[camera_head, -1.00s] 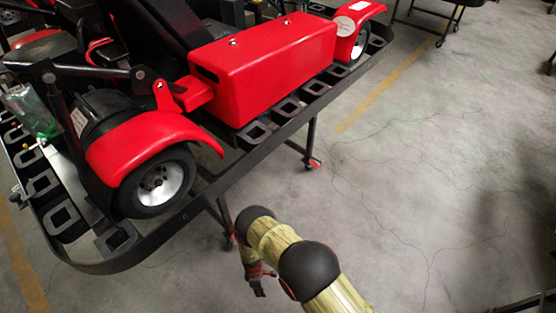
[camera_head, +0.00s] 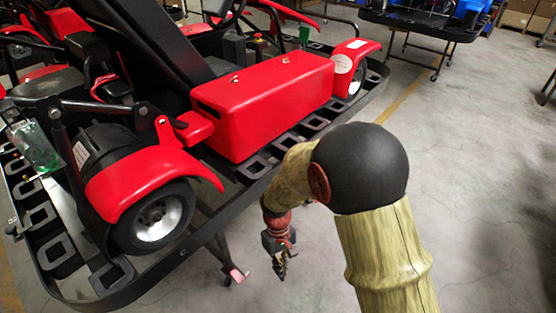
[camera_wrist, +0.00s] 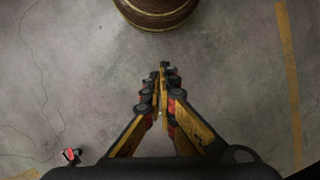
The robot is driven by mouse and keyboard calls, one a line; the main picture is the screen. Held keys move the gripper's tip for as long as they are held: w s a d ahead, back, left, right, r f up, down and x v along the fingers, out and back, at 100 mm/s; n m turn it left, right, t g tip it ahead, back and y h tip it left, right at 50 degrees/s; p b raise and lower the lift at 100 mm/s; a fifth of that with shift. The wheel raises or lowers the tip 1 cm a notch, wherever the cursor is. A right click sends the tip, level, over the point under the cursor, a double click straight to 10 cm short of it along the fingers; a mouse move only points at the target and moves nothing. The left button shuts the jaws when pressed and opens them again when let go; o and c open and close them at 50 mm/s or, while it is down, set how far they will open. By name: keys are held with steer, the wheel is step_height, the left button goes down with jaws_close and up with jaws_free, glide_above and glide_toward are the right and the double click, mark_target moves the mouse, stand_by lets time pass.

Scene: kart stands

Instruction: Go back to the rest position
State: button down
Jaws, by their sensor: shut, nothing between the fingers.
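My gripper (camera_head: 281,268) hangs pointing down at the end of my bent arm, in front of the red kart (camera_head: 262,105). It is to the right of the kart's near wheel and outside the black frame edge. In the wrist view my gripper (camera_wrist: 162,72) has its fingertips together over the bare floor, with nothing between them. The finger ends are small in the head view.
The kart rests on a wheeled stand with a black slotted frame (camera_head: 215,220). Another stand with a blue kart (camera_head: 425,20) is at the back. Grey floor (camera_head: 480,180) at the right is clear.

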steer(key=s+d+r+m+t, duration=0.2)
steer(key=d+r, duration=0.4)
steer(key=r, duration=0.5)
steer(key=s+d+r+m+t, duration=0.2)
steer(key=s+d+r, duration=0.4)
steer(key=r, duration=0.4)
steer(key=s+d+r+m+t, duration=0.2)
steer(key=s+d+r+t, duration=0.2)
steer(key=r, duration=0.7)
steer(key=shift+d+r+t+y, duration=0.3)
steer(key=shift+d, duration=0.7)
